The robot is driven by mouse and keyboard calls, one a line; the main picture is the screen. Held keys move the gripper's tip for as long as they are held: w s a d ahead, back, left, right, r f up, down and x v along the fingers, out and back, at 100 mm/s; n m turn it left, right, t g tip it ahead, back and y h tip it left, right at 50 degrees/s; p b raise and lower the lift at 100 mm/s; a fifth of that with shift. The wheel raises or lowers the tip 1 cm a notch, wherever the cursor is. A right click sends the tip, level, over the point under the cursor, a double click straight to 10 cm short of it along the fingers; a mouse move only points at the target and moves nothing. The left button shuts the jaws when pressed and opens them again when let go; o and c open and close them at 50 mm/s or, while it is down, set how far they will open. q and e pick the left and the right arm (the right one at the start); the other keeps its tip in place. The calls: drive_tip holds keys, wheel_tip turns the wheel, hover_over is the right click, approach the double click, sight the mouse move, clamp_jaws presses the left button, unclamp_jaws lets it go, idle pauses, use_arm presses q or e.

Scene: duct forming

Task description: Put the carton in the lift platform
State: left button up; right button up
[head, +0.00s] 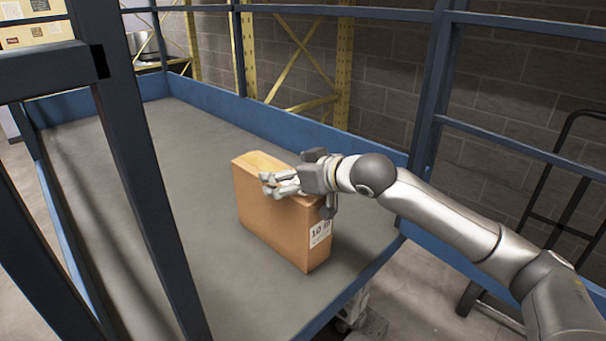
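The brown carton (270,222) stands upright on the grey floor of the lift platform (205,145), near the platform's right end. A white label with dark print shows on its narrow end. My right gripper (268,185) reaches in from the right and lies across the top of the carton. Its fingers point left, at or just above the top face. I cannot tell whether they touch the carton or how far apart they are. My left gripper is not in view.
A low blue edge (270,122) and dark blue rails (400,15) bound the platform. Dark posts (140,165) cross the left foreground. Yellow racking (343,70) and a block wall stand behind. The platform floor left of the carton is clear.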

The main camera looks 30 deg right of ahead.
drive_tip(key=b+v, duration=0.3)
drive_tip(key=v, duration=0.6)
drive_tip(key=shift+s+d, duration=0.2)
drive_tip(key=shift+v, duration=1)
drive_tip(key=shift+a, duration=0.15)
